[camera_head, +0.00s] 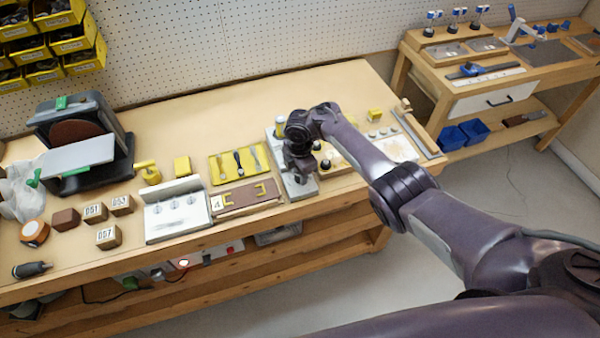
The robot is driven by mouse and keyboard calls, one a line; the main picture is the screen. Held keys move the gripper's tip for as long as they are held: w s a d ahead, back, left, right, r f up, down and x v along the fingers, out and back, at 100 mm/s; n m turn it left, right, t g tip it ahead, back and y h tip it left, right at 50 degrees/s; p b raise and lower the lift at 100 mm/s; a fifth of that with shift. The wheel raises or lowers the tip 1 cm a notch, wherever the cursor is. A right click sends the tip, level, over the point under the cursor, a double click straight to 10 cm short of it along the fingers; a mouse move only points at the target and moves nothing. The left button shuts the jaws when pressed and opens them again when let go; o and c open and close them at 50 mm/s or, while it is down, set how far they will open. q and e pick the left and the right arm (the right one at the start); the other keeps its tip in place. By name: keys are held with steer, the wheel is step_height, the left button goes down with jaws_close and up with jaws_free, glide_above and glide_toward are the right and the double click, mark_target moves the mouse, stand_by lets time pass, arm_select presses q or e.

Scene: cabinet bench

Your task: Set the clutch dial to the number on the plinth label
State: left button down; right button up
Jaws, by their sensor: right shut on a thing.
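My right gripper (300,167) points down over a narrow grey stand (303,190) near the bench's front edge. It is shut on the clutch dial, which the gripper and wrist hide, so the dial's setting cannot be read. A yellow-topped upright part (280,127) shows just behind the wrist at the back of the stand. A white label (217,203) that appears to read 4 sits at the left end of a brown block (248,196), left of the stand. Whether this block is the plinth I cannot tell. My left gripper is not in view.
Numbered wooden blocks (107,237) and a sander (80,145) are farther left. Small yellow-topped parts and a wooden rail (415,133) lie right. The bench's back middle is clear.

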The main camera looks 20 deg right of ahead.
steer(key=o, duration=1)
steer(key=shift+c, duration=0.2)
step_height(320, 180, up, 8)
steer(key=shift+f+p, duration=0.1)
steer(key=shift+p, duration=0.75)
